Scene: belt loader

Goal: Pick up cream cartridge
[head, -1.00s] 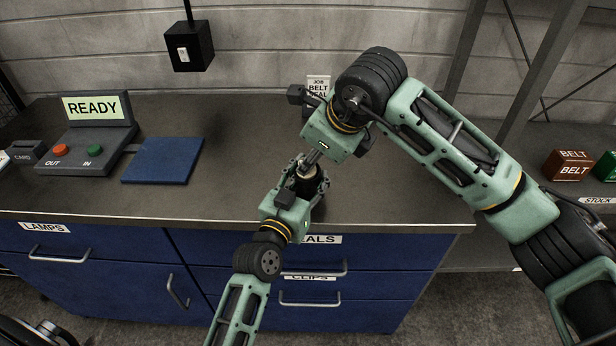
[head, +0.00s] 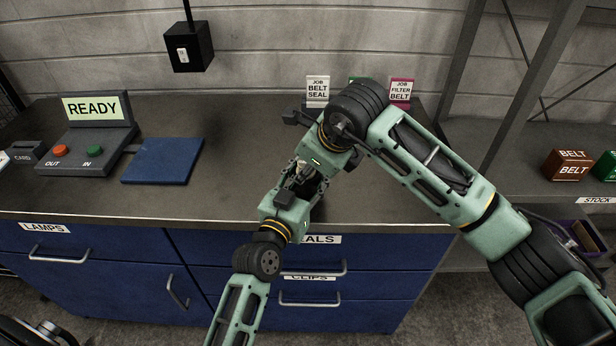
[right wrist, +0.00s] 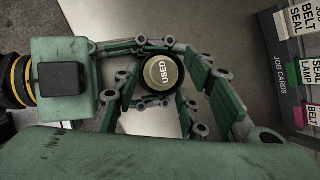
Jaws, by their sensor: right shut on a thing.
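A dark bench (head: 230,190) lies below, with a blue pad (head: 162,160) and a READY panel (head: 92,135) at left.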

